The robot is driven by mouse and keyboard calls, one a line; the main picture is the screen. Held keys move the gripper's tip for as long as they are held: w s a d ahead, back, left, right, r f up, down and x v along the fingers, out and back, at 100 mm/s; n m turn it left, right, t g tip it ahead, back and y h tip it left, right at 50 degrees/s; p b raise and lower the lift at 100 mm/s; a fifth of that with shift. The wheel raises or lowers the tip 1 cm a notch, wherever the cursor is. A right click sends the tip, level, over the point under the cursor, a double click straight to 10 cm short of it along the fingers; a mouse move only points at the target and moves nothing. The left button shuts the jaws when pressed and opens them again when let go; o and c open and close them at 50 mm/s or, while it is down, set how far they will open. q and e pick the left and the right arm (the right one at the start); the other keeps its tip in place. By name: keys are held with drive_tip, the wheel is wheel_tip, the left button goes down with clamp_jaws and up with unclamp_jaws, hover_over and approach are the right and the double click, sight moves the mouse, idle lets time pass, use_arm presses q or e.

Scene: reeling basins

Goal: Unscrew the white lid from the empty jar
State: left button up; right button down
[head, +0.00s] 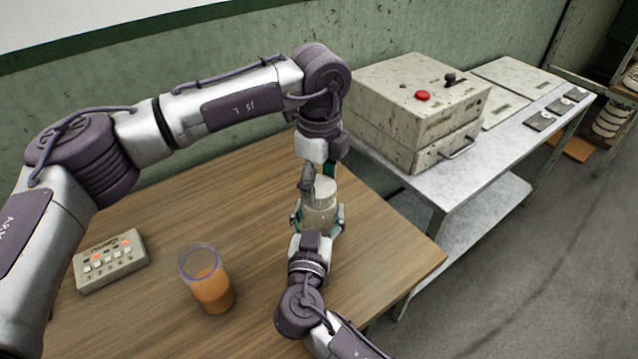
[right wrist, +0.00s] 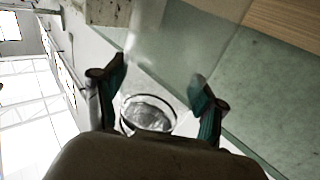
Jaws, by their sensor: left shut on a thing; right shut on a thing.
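The jar (head: 320,214) stands upright near the table's far right part, pale and seemingly see-through. Its white lid (head: 325,186) shows at the top, partly covered by my left gripper. My left gripper (head: 315,180) reaches down from above and is shut on the lid. My right gripper (head: 318,218) comes from the near side, its teal fingers around the jar's body, shut on it. In the right wrist view, the fingers of my right gripper (right wrist: 157,75) stand either side of a faint, clear shape. Whether the jar touches the table is hidden.
A clear tumbler with orange contents (head: 208,285) and a beige button box (head: 110,262) stand on the wooden table (head: 260,255), left of the jar. A metal side table (head: 500,150) at the right bears a worn box with a red button (head: 400,100). The table's front middle is clear.

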sight(319, 186)
use_arm(q)
drive_tip(key=shift+r, duration=0.6)
drive_tip(key=shift+r, duration=2)
use_arm(e)
unclamp_jaws()
drive_tip(key=shift+s, duration=0.1)
